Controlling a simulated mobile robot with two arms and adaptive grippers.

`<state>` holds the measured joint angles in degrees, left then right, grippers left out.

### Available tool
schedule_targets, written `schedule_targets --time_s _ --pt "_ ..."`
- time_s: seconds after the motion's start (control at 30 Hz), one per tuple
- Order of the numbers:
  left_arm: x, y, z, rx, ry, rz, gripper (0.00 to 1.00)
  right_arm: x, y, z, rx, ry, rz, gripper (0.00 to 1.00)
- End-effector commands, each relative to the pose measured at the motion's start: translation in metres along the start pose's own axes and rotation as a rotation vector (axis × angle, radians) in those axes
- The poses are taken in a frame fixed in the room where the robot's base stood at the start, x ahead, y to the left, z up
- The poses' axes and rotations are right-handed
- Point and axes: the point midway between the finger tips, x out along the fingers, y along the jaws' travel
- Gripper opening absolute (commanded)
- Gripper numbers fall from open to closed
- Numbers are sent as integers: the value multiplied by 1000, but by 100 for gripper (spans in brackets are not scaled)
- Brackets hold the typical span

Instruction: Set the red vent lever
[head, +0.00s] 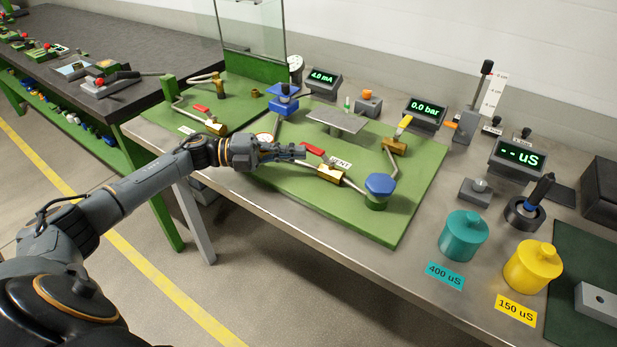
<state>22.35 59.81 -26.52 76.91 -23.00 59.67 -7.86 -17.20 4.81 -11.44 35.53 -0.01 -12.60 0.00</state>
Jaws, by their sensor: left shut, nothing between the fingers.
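The red vent lever (313,149) sits on a brass valve (331,173) on the green board, beside a white label (340,162) reading VENT. The lever slants from its upper-left free end down toward the valve. My left gripper (302,151) reaches in from the left, its fingers shut and empty. Its tips are right at the lever's free end; I cannot tell whether they touch it. My right gripper is not in view.
The green board (400,225) also carries a blue-capped fitting (380,185), a yellow-lever valve (395,144) and a grey plate (337,121). Another red lever (201,108) is farther left. Teal (463,238) and yellow (532,268) pots stand at right. A pressure display (426,110) reads 0.0 bar.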

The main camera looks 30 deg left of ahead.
Motion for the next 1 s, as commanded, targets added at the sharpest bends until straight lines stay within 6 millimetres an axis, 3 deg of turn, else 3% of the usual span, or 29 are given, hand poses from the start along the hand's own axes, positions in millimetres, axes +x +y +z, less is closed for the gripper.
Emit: schedule_targets --time_s 0.33,0.8,1.0 --pt "-12 -6 6 6 -20 -8 0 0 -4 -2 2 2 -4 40" --pt "-103 -2 0 3 -7 0 0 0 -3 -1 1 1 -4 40" --pt "-121 -1 -2 2 -2 -2 0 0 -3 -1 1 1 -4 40"
